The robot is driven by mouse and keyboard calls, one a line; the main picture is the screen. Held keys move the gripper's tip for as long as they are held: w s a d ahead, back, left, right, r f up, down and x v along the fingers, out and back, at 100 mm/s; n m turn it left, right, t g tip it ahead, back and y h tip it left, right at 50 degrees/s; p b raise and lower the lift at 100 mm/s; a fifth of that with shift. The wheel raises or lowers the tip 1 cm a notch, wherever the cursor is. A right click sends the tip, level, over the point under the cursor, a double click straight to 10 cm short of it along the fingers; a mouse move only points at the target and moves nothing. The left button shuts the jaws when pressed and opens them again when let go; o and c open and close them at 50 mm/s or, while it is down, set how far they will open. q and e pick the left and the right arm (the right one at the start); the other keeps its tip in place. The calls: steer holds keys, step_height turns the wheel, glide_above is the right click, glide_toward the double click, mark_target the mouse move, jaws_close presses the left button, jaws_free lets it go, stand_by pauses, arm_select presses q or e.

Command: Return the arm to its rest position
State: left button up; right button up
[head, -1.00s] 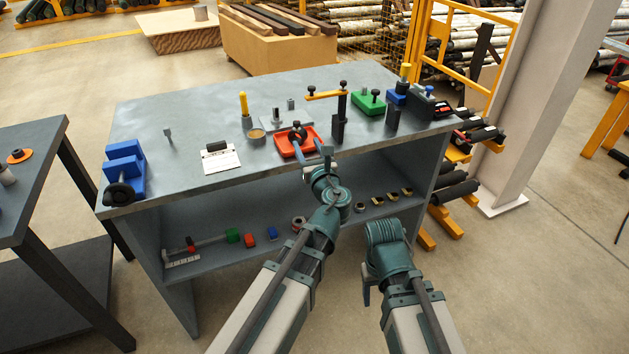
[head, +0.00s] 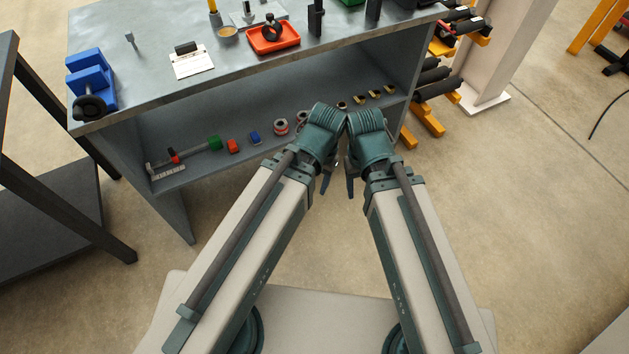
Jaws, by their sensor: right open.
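Both of my arms are folded back in front of my body, with their wrists close together at the middle of the head view. My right gripper (head: 350,186) hangs below its wrist, open and mostly hidden by its own arm. My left gripper (head: 325,182) shows only as a small sliver below its wrist, pointing down, so its jaws cannot be made out. Both grippers are in front of the workbench and clear of its top. A black ring-shaped part (head: 272,29) lies in the red tray (head: 291,39) on the bench top (head: 147,70), away from both grippers.
A blue vise (head: 91,78) stands at the bench's left end, with a clipboard (head: 191,62) to its right. The lower shelf (head: 215,163) holds several small parts. A dark side table (head: 40,205) stands at left. Floor shows between my arms and the bench.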

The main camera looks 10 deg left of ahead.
stand_by(0.3)
step_height(320, 180, up, 17)
steer(key=p, duration=1.6)
steer(key=shift+f+p, duration=0.2)
steer(key=shift+p, duration=0.1)
